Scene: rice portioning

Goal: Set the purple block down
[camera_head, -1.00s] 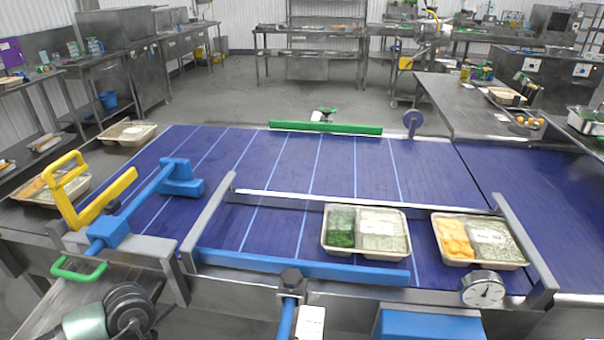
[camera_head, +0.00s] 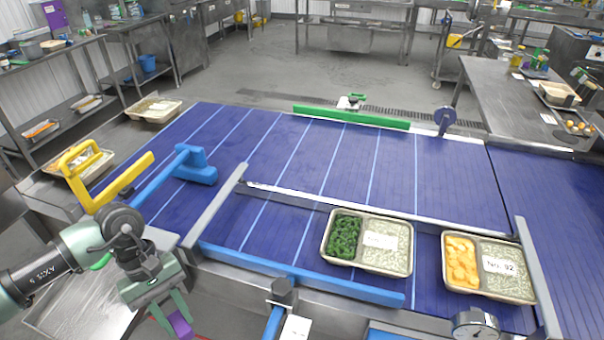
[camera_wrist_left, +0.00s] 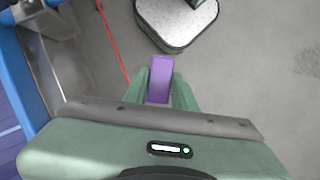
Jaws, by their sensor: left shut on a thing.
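The purple block (camera_head: 181,324) is between the fingers of my left gripper (camera_head: 172,318), low in the head view and in front of the conveyor's near edge. In the left wrist view the block (camera_wrist_left: 160,79) sticks out past the green fingertips (camera_wrist_left: 159,88), which are shut on it. Grey floor shows below the block in the wrist view, and it touches no surface there. My right gripper is in neither view.
A blue conveyor (camera_head: 300,150) holds two filled trays (camera_head: 410,248) (camera_head: 535,284) on its near side. A metal side table (camera_head: 75,300) stands at the lower left. A dial gauge (camera_head: 475,326) sits at the front edge. The conveyor's middle is clear.

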